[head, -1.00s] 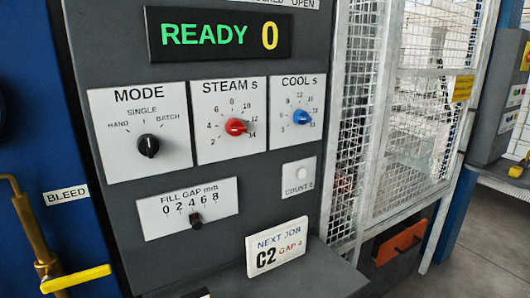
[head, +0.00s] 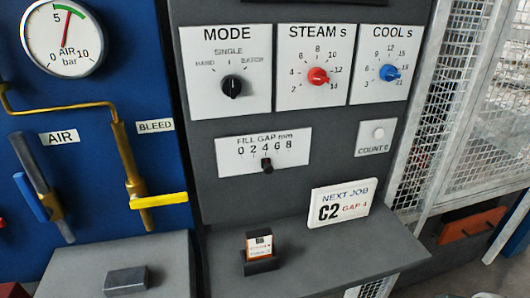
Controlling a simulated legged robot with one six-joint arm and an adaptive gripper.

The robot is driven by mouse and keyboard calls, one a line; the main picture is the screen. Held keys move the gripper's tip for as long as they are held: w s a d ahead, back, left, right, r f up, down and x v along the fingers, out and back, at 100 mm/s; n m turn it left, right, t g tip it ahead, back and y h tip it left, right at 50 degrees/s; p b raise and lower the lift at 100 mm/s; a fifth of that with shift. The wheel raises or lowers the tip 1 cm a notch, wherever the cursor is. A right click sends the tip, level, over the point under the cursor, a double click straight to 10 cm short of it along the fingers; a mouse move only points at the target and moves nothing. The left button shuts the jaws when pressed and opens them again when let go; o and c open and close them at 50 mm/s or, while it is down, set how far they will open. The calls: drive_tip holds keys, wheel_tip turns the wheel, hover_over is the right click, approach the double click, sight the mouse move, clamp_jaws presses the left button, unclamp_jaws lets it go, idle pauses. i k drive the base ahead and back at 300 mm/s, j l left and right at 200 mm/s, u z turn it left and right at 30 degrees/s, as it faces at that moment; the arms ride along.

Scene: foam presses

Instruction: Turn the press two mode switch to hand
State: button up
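The mode switch (head: 232,87) is a black knob on a white plate (head: 203,104) marked MODE, in the upper middle of the head view. HAND is printed at its upper left, SINGLE above it and BATCH at its upper right. The knob's grip looks about upright, towards SINGLE, but its pointer mark is too small to read surely. No press number shows on this panel. My gripper is not in view, and nothing covers the switch.
Right of the switch are the red STEAM knob (head: 318,76) and blue COOL knob (head: 389,73). The FILL GAP slider (head: 267,165) is below. A shelf (head: 345,252) juts out with a job card (head: 340,203). A yellow-handled bleed valve (head: 158,200) stands left, a mesh guard (head: 445,130) right.

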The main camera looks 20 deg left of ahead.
sight(231, 85)
drive_tip(key=u, duration=1.25)
